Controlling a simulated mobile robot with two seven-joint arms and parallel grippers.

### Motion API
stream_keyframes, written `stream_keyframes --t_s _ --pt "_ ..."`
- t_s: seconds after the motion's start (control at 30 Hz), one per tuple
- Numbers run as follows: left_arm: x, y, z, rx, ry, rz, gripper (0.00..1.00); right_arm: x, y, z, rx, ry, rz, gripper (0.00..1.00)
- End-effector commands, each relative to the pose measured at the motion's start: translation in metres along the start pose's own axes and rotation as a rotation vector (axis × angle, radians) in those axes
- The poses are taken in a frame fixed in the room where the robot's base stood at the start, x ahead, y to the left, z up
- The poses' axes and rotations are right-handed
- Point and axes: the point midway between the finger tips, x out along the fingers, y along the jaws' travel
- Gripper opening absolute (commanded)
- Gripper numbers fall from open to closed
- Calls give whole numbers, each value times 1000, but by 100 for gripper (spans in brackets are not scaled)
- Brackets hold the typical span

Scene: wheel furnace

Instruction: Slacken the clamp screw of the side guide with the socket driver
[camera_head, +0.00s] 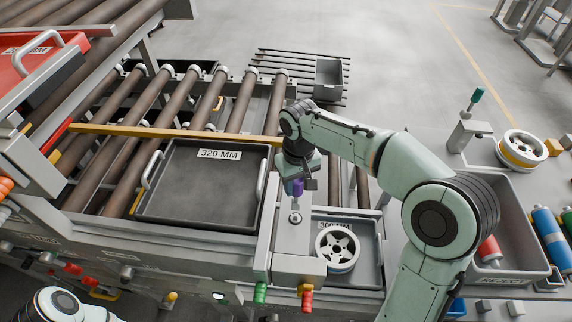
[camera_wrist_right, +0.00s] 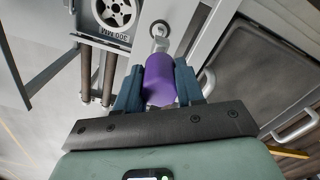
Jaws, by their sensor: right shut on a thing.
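My right gripper (camera_head: 299,182) is shut on the purple handle of the socket driver (camera_head: 297,188), above the side guide (camera_head: 292,240). In the right wrist view the purple handle (camera_wrist_right: 160,80) sits between the two dark blue fingers (camera_wrist_right: 158,85). The driver's grey socket end points at the clamp screw (camera_head: 295,218), a round metal head on the light grey guide. The screw also shows in the right wrist view (camera_wrist_right: 159,29), just beyond the socket. I cannot tell whether the socket is seated on it. My left gripper is out of view; only part of that arm shows at bottom left.
A dark tray marked 320 MM (camera_head: 205,190) lies left of the guide. A tray with a spoked wheel (camera_head: 338,249) is close on its right. A yellow bar (camera_head: 175,132) crosses the rollers behind. A reject bin (camera_head: 505,284) stands at right.

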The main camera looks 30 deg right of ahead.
Motion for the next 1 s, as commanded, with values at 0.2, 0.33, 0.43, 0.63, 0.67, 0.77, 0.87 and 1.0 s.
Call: stream_keyframes --t_s 0.2,0.33,0.43,0.63,0.67,0.77,0.87,1.0 --pt "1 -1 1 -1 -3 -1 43 1 0 1 0 0 0 0" --pt "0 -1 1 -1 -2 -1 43 0 0 0 0 0 0 0" --pt "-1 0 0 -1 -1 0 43 -1 0 0 0 1 0 0" --pt "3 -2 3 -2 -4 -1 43 5 0 1 0 -2 0 0" --pt "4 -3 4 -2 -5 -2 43 8 0 2 0 -3 0 0" --pt "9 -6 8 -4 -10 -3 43 16 0 2 0 -3 0 0" --pt "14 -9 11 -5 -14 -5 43 23 0 2 0 -2 0 0" --pt "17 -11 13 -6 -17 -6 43 29 0 1 0 -1 0 0"
